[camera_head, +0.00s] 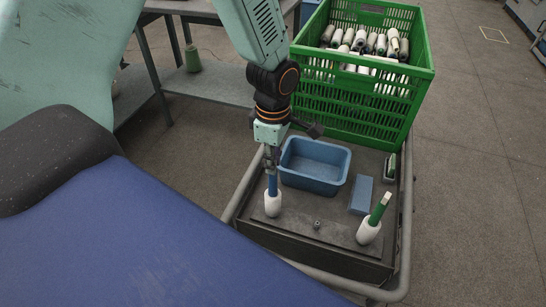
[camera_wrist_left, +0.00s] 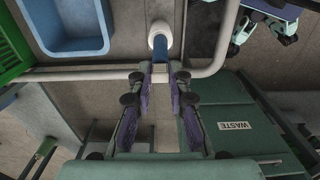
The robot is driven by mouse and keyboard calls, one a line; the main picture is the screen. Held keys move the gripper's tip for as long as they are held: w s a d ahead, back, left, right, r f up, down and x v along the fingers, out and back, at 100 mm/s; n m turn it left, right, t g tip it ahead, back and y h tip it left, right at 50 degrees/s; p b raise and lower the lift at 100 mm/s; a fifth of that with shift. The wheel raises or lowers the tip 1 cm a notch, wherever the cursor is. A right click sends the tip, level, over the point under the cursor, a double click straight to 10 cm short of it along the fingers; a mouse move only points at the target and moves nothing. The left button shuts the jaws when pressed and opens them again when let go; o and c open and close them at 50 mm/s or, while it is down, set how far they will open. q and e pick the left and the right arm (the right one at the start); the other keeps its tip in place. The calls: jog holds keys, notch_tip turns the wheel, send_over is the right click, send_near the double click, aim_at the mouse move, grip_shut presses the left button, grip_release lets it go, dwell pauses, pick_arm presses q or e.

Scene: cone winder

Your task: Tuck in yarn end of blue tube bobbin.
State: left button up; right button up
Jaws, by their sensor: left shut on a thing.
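The blue tube bobbin (camera_head: 273,203) stands upright on the dark cart top, with white yarn wound round its lower part and its blue tube rising above. My left gripper (camera_head: 271,166) comes down from above and is shut on the upper end of the blue tube. In the left wrist view the blue tube (camera_wrist_left: 161,72) lies between the fingers, and the white yarn (camera_wrist_left: 160,34) is beyond the fingertips. I cannot make out a loose yarn end. My right gripper is not in view.
A blue bin (camera_head: 314,181), a blue block (camera_head: 361,195) and a green crate (camera_head: 347,105) of bobbins stand behind. A grey rail (camera_head: 405,220) edges the cart.

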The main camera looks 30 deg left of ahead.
pick_arm(q)
jog(key=shift+f+p, duration=0.15)
jog(key=shift+p, duration=0.2)
dwell(0.6)
jog(key=o, duration=0.8)
jog(key=shift+o, duration=0.3)
jog(key=o, duration=0.4)
dwell(0.3)
jog(key=shift+r+p, duration=3.6)
